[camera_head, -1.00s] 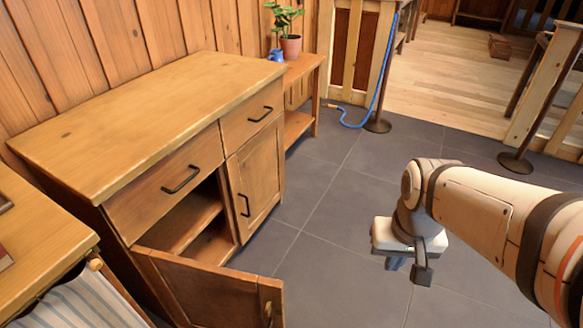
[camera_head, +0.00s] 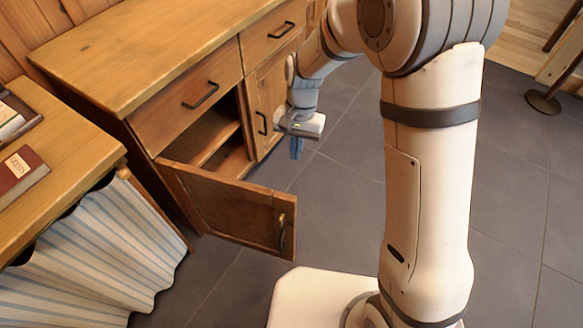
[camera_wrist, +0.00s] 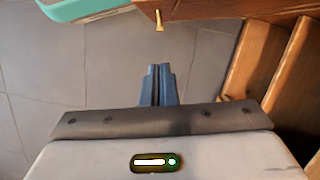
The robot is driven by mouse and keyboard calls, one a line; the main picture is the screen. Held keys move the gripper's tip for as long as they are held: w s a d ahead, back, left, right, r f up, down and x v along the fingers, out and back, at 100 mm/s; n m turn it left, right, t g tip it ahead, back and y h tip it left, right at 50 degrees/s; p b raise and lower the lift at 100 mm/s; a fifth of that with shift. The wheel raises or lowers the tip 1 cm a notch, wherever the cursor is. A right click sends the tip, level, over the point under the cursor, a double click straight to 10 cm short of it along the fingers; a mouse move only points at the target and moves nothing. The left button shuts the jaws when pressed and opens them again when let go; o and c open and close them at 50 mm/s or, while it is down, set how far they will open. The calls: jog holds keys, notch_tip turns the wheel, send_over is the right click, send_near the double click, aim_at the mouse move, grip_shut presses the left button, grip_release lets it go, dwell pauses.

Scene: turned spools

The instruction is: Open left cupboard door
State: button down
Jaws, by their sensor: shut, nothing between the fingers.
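The wooden cupboard (camera_head: 180,118) has its left door (camera_head: 225,207) swung wide open toward the front, showing an inner shelf (camera_head: 208,142). A brass-coloured handle (camera_head: 282,232) sits near the door's free edge. The right cupboard door (camera_head: 266,100) is shut and has a black handle. My gripper (camera_head: 296,150) points down in front of the right door, apart from the open door. In the wrist view my gripper (camera_wrist: 158,70) has its blue fingers together and empty. The left door's edge and its handle (camera_wrist: 158,20) show at the top there, beyond the fingertips.
A wooden table (camera_head: 70,150) with a striped curtain (camera_head: 90,250) and books (camera_head: 20,175) stands at the left. Two shut drawers (camera_head: 190,97) are above the doors. A post with a round base (camera_head: 542,102) stands at the far right. Grey tiled floor (camera_head: 330,215) is free before the cupboard.

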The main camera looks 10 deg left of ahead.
jog(key=s+f+b, duration=0.1)
jog(key=f, duration=0.2)
jog(key=s+f+b, duration=0.1)
jog(key=s+f, duration=0.1)
jog(key=f, duration=0.1)
jog(key=s+f+b, duration=0.1)
jog(key=s+f, duration=0.1)
jog(key=f, duration=0.1)
jog(key=shift+a, duration=0.3)
jog(key=shift+s, duration=0.6)
